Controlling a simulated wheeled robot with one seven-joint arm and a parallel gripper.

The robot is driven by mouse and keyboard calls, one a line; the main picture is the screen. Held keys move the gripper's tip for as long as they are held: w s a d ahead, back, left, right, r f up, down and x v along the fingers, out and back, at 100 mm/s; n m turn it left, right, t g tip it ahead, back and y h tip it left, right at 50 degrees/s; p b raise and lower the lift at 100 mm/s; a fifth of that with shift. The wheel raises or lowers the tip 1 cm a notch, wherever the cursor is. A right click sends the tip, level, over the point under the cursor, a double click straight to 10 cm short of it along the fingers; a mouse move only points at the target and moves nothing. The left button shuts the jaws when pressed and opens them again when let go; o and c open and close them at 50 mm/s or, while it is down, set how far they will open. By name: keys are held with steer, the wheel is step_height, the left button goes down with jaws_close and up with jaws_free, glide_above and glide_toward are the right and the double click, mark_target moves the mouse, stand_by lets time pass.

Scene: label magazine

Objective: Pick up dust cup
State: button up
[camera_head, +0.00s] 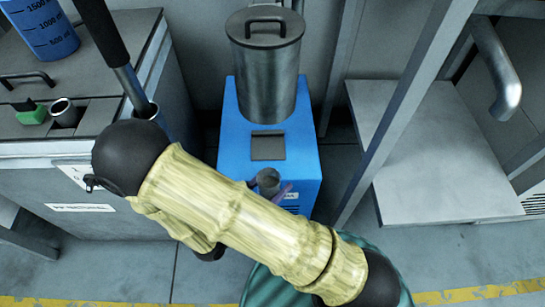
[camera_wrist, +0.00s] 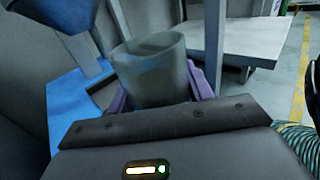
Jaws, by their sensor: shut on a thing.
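The dust cup (camera_wrist: 152,75) is a grey, open-topped cup that fills the middle of the wrist view. My gripper (camera_wrist: 155,98) has purple fingers on both sides of the cup and is shut on it. In the head view the cup (camera_head: 268,181) is small, above the front part of the blue box-shaped unit (camera_head: 301,150). My arm hides part of the gripper there. I cannot tell whether the cup's base touches the unit.
A lidded metal canister (camera_head: 266,62) stands on the back of the blue unit. A grey cabinet (camera_head: 40,190) is at the left, with a blue measuring jug (camera_head: 45,28) on top. A metal frame with a grey shelf (camera_head: 440,160) is at the right.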

steer(key=shift+s, duration=0.5)
steer(key=shift+w, duration=0.15)
